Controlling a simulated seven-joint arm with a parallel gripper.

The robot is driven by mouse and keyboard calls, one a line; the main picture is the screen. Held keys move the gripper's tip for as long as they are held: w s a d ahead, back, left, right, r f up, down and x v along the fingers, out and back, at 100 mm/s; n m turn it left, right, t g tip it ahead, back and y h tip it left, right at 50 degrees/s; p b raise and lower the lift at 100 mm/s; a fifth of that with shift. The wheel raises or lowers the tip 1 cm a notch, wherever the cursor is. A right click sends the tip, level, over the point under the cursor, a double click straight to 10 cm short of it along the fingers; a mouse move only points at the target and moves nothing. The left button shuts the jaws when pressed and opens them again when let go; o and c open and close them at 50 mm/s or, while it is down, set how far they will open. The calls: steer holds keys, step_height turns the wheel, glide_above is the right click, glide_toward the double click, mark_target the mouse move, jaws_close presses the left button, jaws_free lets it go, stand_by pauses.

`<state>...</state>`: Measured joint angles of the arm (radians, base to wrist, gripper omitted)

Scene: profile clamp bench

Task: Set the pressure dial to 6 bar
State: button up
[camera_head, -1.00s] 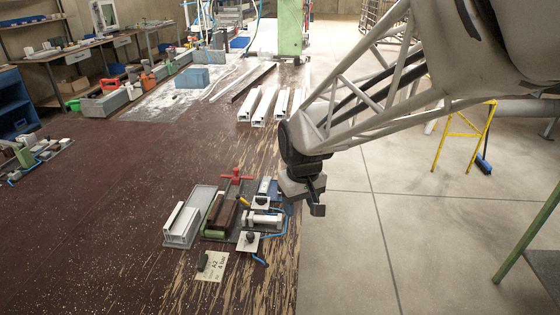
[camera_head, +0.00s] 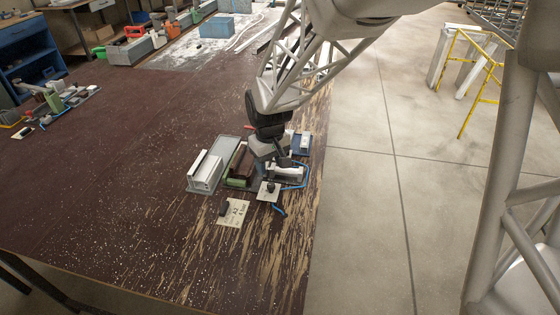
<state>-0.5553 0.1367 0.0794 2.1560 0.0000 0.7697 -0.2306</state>
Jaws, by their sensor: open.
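The clamp fixture stands near the table's right edge. A white square plate with a small dark knob (camera_head: 269,188), which looks like a dial, sits at its front. I cannot read its scale or setting. A pale card (camera_head: 234,213) with printing, which read "A2 4 bar" earlier, lies in front with a small dark piece (camera_head: 223,210) on its left edge. My gripper (camera_head: 284,163) is open, just behind and above the plate, over the fixture. It hides the fixture's middle, including the second plate seen earlier. I cannot tell whether it touches anything.
A pale metal profile in a grey tray (camera_head: 205,172) stands left of the fixture, beside a green and brown clamp part (camera_head: 240,165). A blue hose (camera_head: 279,210) lies at the right. The dark tabletop (camera_head: 120,180) to the left is mostly clear. Another fixture (camera_head: 60,100) stands far left.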

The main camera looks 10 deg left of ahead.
mark_target(271, 185)
steer(key=shift+f, duration=3.9)
steer(key=shift+c, duration=0.5)
steer(key=c, duration=0.8)
steer(key=shift+c, duration=0.2)
